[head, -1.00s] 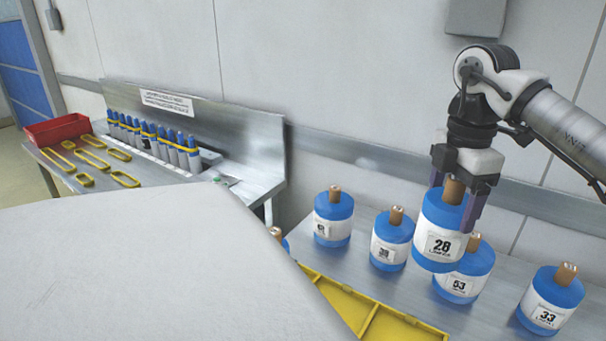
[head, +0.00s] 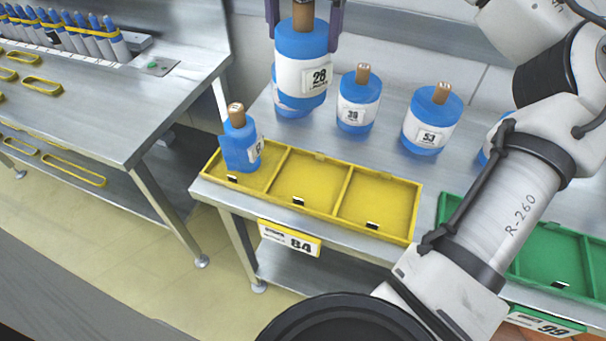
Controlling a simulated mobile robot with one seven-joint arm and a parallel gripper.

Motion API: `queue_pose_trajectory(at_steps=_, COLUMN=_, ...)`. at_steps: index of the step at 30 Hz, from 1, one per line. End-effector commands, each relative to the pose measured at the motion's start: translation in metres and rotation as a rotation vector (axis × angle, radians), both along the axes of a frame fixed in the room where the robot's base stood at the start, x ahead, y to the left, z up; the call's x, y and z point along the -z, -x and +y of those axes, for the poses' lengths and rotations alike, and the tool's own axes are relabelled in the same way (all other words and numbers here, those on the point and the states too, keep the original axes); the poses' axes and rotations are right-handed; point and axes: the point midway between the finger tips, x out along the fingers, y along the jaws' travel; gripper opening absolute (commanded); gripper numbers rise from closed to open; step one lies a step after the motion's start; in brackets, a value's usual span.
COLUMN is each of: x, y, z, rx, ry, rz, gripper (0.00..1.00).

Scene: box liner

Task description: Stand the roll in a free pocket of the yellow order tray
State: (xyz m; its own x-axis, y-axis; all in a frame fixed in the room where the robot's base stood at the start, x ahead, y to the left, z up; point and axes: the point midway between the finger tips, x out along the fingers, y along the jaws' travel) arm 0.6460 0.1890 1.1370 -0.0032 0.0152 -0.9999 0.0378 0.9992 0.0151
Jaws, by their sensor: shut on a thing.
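My gripper (head: 308,22) is shut on the blue and white roll labelled 28 (head: 302,62), by its brown core at the top. The roll hangs upright, in front of the rolls at the back of the steel table. The yellow order tray (head: 345,200) lies at the table's front edge, with the tag 84 (head: 289,240) below it. A smaller blue roll (head: 240,143) stands in its left pocket. Its middle pocket (head: 304,178) and right pocket (head: 378,200) are empty. The held roll is apart from the tray, behind it in the picture.
Rolls labelled 39 (head: 357,101) and 53 (head: 431,120) stand behind the tray, with another partly hidden behind the held roll. A green tray (head: 549,258) lies to the right, partly behind my arm. A second steel bench (head: 130,105) stands at left.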

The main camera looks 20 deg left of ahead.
Motion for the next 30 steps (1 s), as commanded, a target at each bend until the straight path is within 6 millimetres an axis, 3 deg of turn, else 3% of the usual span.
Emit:
queue_pose_trajectory(at_steps=1, x=0.002, y=-0.002, z=-0.025, rx=-0.046, ry=-0.001, rz=-0.006, gripper=0.10)
queue_pose_trajectory(at_steps=6, x=0.000, y=0.003, z=-0.091, rx=-0.253, ry=0.000, rz=-0.011, gripper=0.10)
queue_pose_trajectory(at_steps=13, x=0.000, y=0.022, z=-0.159, rx=-0.490, ry=0.010, rz=-0.012, gripper=0.10)
queue_pose_trajectory(at_steps=18, x=0.000, y=0.033, z=-0.183, rx=-0.591, ry=0.014, rz=-0.010, gripper=0.10)
queue_pose_trajectory(at_steps=25, x=0.002, y=0.036, z=-0.190, rx=-0.629, ry=0.014, rz=-0.008, gripper=0.10)
queue_pose_trajectory(at_steps=30, x=0.030, y=0.037, z=-0.189, rx=-0.629, ry=0.013, rz=-0.005, gripper=0.10)
